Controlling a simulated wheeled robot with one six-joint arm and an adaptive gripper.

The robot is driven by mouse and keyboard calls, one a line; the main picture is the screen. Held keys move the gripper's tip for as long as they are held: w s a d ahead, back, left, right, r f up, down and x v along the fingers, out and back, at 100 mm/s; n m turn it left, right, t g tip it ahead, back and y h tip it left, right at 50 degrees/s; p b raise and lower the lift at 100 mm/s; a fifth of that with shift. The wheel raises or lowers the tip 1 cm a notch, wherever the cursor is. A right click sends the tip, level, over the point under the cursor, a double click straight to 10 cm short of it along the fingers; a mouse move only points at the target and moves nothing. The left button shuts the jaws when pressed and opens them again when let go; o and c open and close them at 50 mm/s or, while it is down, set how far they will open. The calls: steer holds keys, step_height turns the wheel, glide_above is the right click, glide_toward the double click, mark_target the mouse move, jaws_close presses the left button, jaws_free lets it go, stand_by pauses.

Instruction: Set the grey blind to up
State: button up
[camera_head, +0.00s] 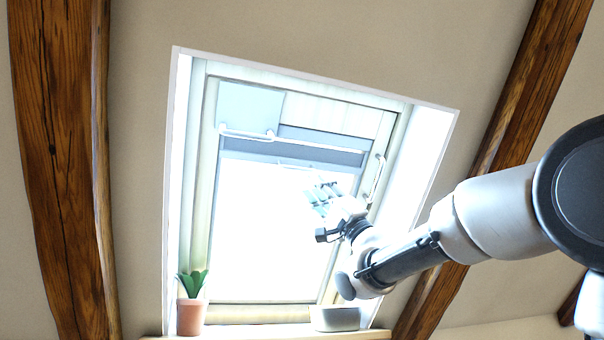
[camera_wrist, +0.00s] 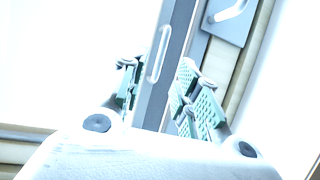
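The grey blind (camera_head: 297,151) is a narrow grey band across the upper part of the bright skylight, with the glass below it uncovered. In the wrist view a grey strip (camera_wrist: 180,45), apparently the blind's edge, runs steeply between and beyond the fingers. A slim white pull handle (camera_wrist: 158,55) sits along it. My gripper (camera_head: 323,192) is below the band in the head view, in front of the glass. Its green-padded fingers are apart in the wrist view (camera_wrist: 158,72), with nothing visibly held. Whether they touch the handle cannot be told.
A long white bar (camera_head: 300,142) crosses the window top, and another white handle (camera_head: 376,178) is on the right frame. A potted plant (camera_head: 191,303) and a grey planter box (camera_head: 336,318) stand on the sill. Wooden beams (camera_head: 62,170) flank the window.

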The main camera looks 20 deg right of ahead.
mark_target(300, 170)
steer(key=x, duration=0.7)
steer(key=shift+w+a+r, duration=0.1)
steer(key=shift+a+r, duration=0.05)
steer(key=shift+r, duration=0.15)
jaws_close()
